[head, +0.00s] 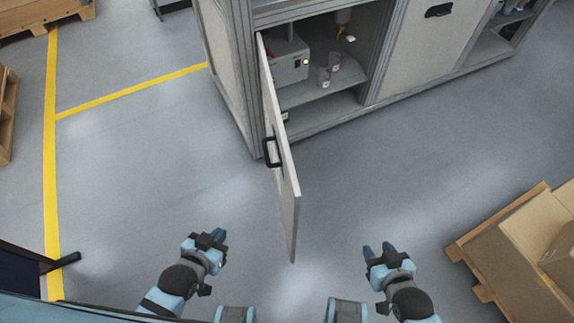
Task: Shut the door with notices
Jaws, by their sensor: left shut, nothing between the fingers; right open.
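The cabinet door (283,178) stands wide open, swung out from the left side of the cabinet opening toward me. I see it nearly edge-on, with a black handle (271,152) on its left face. No notices can be made out at this angle. My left gripper (219,234) is shut and empty, low and to the left of the door, apart from it. My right gripper (378,249) is open and empty, to the right of the door's near end, also apart from it.
The open cabinet (318,117) holds a grey box-shaped unit (289,62) and small cups (324,77). A closed panel with a black handle (439,10) is to its right. Cardboard boxes on a pallet (480,290) stand at the right. Floor around the door is clear.

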